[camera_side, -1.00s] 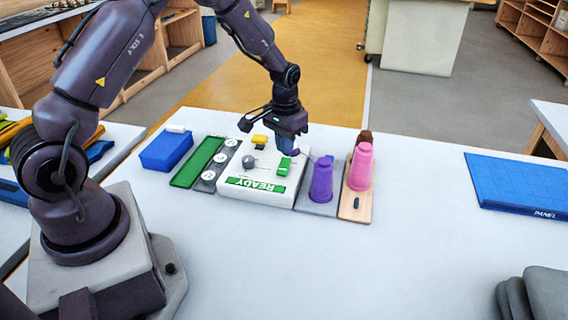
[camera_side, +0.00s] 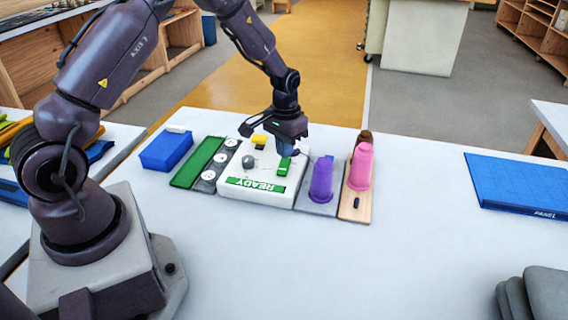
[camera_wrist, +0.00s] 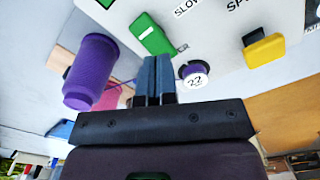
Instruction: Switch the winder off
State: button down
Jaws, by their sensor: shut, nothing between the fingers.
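The winder (camera_side: 256,195) is a white box on the table with a green READY panel on its front. On its top are a green switch (camera_side: 283,166), a yellow switch (camera_side: 259,140) and a grey knob (camera_side: 248,161). The green switch (camera_wrist: 153,34) and yellow switch (camera_wrist: 264,49) also show in the wrist view. My gripper (camera_side: 285,152) is shut and empty. Its blue fingertips (camera_wrist: 157,62) appear close to the green switch; whether they touch it, I cannot tell.
A purple cone (camera_side: 321,180) stands on a grey plate right of the winder. A pink cone (camera_side: 361,168) stands on a wooden board (camera_side: 347,207), with a brown one behind. Left are round white discs, a green tray (camera_side: 195,165) and a blue box (camera_side: 166,151). The front table is clear.

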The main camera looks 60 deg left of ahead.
aim_at(283, 163)
jog(key=shift+f, duration=1.2)
dwell(0.4)
jog(key=shift+r, duration=3.55)
jog(key=shift+s+f, duration=0.15)
jog(key=shift+s, duration=0.15)
jog(key=s+d+r+m+t, duration=0.1)
jog(key=s+d+r+t, duration=0.1)
jog(key=s+d+r, duration=0.2)
jog(key=s+d+r+m+t, duration=0.1)
jog(key=s+d+r, duration=0.3)
jog(key=s+r, duration=0.6)
jog(key=s+d+r+m+t, duration=0.1)
jog(key=s+d+r, duration=0.3)
jog(key=s+r, duration=0.4)
jog(key=shift+t, duration=0.8)
